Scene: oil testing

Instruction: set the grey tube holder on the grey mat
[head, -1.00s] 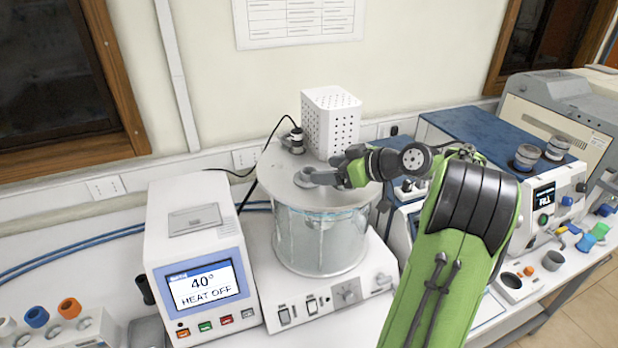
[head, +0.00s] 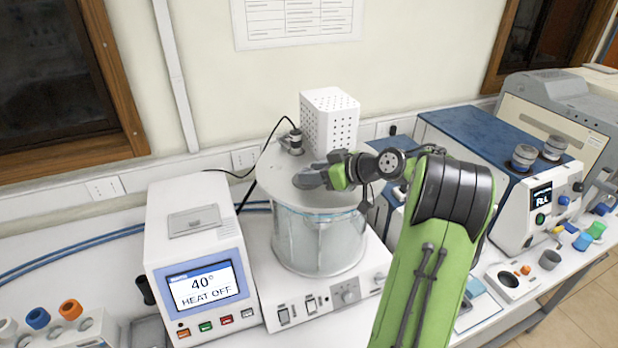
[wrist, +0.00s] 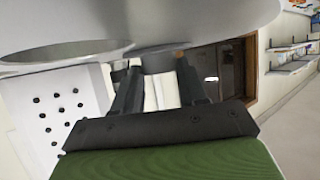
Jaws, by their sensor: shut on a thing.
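My gripper (head: 328,175) is over the lid of the round glass bath in the head view, shut on a grey rounded piece (head: 308,180) that looks like the tube holder. In the wrist view my gripper's two dark fingers (wrist: 160,80) close on a grey knob-like part (wrist: 158,62), with a broad pale grey surface beyond it. The fingers hide part of the held piece. I cannot tell whether it touches the lid or hangs just above it. I cannot make out the grey mat.
The glass bath (head: 318,243) has a perforated white box (head: 330,120) on its lid. A white heater unit (head: 200,255) stands at left, a tube rack (head: 75,335) at front left. Blue-topped instruments (head: 490,140) and a grey cup (head: 550,259) are at right.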

